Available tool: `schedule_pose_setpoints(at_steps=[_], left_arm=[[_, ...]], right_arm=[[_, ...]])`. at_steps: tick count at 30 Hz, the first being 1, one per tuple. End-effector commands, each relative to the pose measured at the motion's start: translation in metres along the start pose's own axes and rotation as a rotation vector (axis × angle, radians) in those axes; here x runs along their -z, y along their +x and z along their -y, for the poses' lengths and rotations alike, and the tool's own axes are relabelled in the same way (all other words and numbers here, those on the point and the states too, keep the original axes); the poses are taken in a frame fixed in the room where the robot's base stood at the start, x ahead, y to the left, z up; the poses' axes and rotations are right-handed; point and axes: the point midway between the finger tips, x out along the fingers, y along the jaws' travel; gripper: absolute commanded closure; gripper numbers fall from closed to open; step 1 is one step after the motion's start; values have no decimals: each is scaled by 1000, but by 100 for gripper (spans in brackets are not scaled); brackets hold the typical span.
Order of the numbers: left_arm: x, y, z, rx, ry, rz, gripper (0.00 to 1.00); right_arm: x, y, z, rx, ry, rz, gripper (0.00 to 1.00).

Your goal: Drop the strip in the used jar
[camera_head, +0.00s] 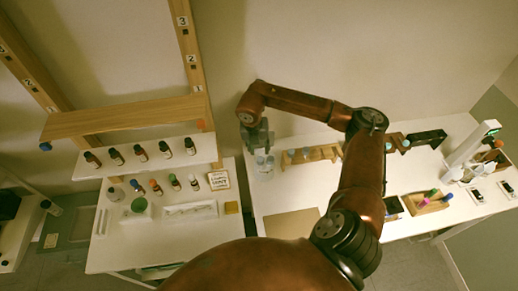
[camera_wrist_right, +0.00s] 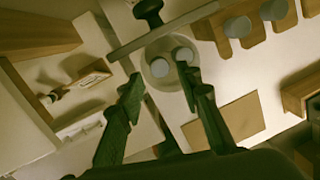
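A clear round jar (camera_head: 264,164) stands near the back left of the right-hand table. My right gripper (camera_head: 258,138) is above it, pointing down. In the right wrist view the jar (camera_wrist_right: 158,82) is beyond and between the fingertips, with two pale round shapes in or over it that I cannot identify. The right gripper (camera_wrist_right: 161,80) has its fingers well apart, with nothing visible between them. I cannot make out a paper strip in either view. My left gripper is not in view.
A wooden rack (camera_head: 312,156) stands right of the jar, and a brown mat (camera_head: 291,223) lies in front. The left table has several small bottles, a framed sign (camera_head: 219,180) and a white tray (camera_head: 190,209). A bottle shelf (camera_head: 150,157) is above it. A pale bar (camera_wrist_right: 160,32) passes beside the jar.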

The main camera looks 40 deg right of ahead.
Motion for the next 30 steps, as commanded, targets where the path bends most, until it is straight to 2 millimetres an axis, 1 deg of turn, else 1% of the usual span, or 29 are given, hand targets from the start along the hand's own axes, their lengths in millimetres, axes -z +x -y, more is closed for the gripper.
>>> schedule_pose_setpoints(at_steps=[1, 3, 4, 11, 14, 17, 20, 24, 30], left_arm=[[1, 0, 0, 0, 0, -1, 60], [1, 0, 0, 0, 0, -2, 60], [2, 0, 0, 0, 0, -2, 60], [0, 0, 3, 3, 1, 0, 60], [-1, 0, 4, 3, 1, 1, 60], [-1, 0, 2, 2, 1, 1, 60], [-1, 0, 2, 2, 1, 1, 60], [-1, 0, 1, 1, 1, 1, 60], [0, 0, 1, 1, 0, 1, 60]], right_arm=[[0, 0, 0, 0, 0, 0, 63], [0, 0, 0, 0, 0, 0, 58], [0, 0, 0, 0, 0, 0, 58], [0, 0, 0, 0, 0, 0, 58], [0, -5, 0, -1, 0, 1, 58], [-1, -17, -1, -3, 0, 4, 58], [-1, -36, -1, -3, 0, 4, 58], [-1, -67, 0, -3, 0, 5, 58], [-1, -102, -1, -2, 0, 2, 58]])
